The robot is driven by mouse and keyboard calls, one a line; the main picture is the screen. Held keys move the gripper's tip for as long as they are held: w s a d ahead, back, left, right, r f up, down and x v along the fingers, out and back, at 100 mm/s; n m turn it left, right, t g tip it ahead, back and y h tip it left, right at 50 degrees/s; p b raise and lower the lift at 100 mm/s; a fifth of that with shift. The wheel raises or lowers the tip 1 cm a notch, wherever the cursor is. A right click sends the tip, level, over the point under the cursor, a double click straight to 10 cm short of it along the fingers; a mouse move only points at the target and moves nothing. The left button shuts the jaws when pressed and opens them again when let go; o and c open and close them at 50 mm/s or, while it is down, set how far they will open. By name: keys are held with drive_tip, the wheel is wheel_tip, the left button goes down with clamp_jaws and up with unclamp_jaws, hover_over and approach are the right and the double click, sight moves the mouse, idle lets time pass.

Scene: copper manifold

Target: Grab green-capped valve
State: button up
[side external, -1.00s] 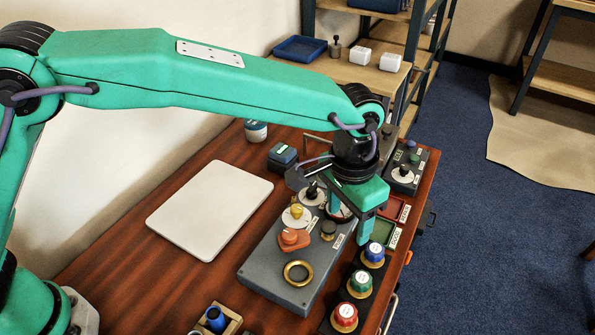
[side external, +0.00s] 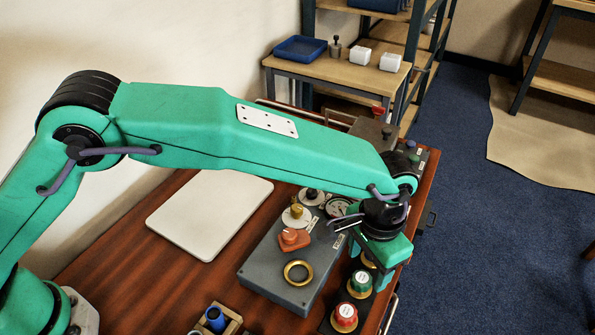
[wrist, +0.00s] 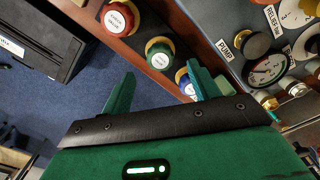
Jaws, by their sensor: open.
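The green-capped valve (side external: 360,284) stands on a brass base between the red-capped valve (side external: 344,317) and the blue one in the row at the bench's right edge. In the wrist view the green cap (wrist: 160,56) with a white label shows beyond and between my fingertips. My gripper (side external: 369,268) is open and empty, above the row near the blue valve's place. It also shows in the wrist view (wrist: 162,72). The blue-capped valve (wrist: 184,78) is partly behind a finger there and hidden by my gripper in the side view.
A grey manifold block (side external: 272,268) with an orange knob (side external: 293,239) and brass ring (side external: 299,273) lies left of the row. A gauge (wrist: 266,70) is close to my right finger in the wrist view. A white board (side external: 208,212) lies farther left.

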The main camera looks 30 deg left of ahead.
sight(362, 277)
drive_tip(key=shift+f, duration=0.1)
drive_tip(key=shift+s+a+f, duration=0.15)
drive_tip(key=shift+f, duration=2.4)
drive_tip(key=c, duration=1.1)
drive_tip(key=shift+r, duration=0.1)
drive_tip(key=shift+r, duration=0.8)
wheel_tip(362, 277, up, 2)
drive_tip(key=shift+r, duration=0.15)
drive_tip(key=s+r, duration=0.2)
drive_tip(key=s, duration=0.1)
drive_tip(key=s+d+r, duration=0.1)
drive_tip(key=s+r, duration=0.1)
drive_tip(key=s, duration=0.2)
drive_tip(key=s+d+r, duration=0.1)
drive_tip(key=s+r, duration=0.2)
drive_tip(key=s, duration=0.1)
drive_tip(key=shift+s, duration=0.25)
